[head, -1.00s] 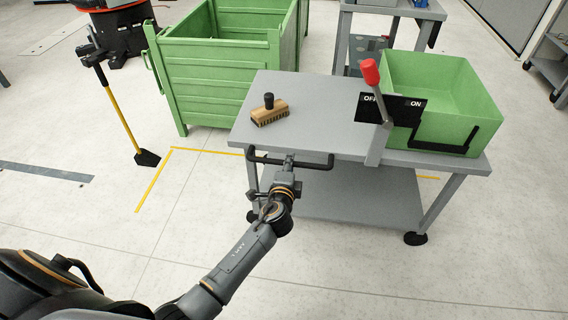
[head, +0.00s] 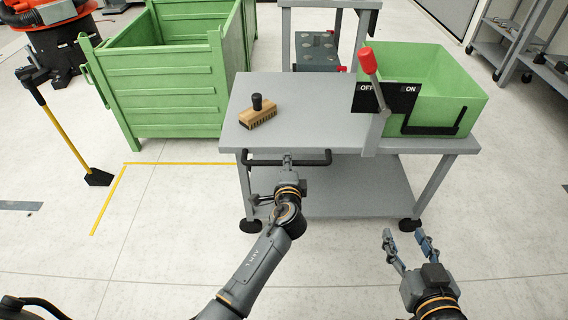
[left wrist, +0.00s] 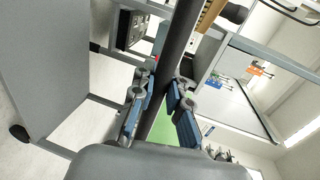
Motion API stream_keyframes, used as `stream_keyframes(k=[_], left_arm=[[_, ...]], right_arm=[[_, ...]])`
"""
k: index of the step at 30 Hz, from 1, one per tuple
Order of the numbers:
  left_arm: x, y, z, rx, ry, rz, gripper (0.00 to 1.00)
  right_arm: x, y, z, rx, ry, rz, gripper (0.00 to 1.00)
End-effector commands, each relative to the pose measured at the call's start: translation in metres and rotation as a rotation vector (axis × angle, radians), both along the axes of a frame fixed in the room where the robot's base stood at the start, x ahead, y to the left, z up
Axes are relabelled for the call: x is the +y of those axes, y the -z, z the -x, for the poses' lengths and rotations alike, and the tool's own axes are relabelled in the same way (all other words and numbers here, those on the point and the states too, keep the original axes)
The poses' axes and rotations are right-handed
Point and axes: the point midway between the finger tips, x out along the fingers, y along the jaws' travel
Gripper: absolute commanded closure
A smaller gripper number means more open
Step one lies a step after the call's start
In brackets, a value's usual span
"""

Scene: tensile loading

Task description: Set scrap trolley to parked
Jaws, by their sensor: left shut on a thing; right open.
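The scrap trolley is a grey two-shelf cart (head: 322,100) with a black push handle (head: 312,161) along its near edge. A green bin (head: 437,82) stands on its right end, beside a red-tipped lever (head: 368,62) at a black plate marked OFF and ON. The lever leans toward the OFF side. My left gripper (head: 287,163) is shut on the handle; in the left wrist view the dark bar (left wrist: 171,75) passes between its fingers (left wrist: 160,110). My right gripper (head: 405,243) is open and empty, in front of the trolley's right side.
A wooden brush (head: 258,116) with a black knob lies on the trolley top. A large green crate (head: 163,90) stands behind left. Yellow floor lines (head: 118,190) run left of the trolley. The near floor is clear.

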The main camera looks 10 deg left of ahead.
Motion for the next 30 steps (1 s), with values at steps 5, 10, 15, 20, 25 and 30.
stream_keyframes(k=[5, 10, 15, 20, 25, 30], left_arm=[[-0.005, 0.004, 0.002, 0.007, 0.009, 0.005, 1.0], [-0.005, 0.004, 0.002, 0.007, 0.009, 0.005, 0.65], [-0.004, 0.002, 0.001, 0.003, 0.006, 0.003, 0.62], [-0.003, 0.001, 0.002, 0.001, 0.005, 0.002, 0.62], [-0.007, -0.001, 0.017, 0.003, 0.004, 0.005, 0.62], [-0.015, -0.008, 0.052, 0.004, 0.005, 0.006, 0.62]], right_arm=[[0.0, 0.0, 0.0, 0.0, 0.0, 0.0, 0.49], [0.0, 0.0, 0.0, 0.001, 0.0, 0.0, 0.49], [0.0, 0.001, 0.0, 0.002, 0.0, 0.0, 0.49], [0.0, 0.0, 0.0, 0.001, 0.0, 0.0, 0.49], [0.0, 0.0, 0.0, 0.002, 0.0, 0.0, 0.49], [0.0, 0.0, 0.0, 0.002, 0.0, 0.0, 0.49]])
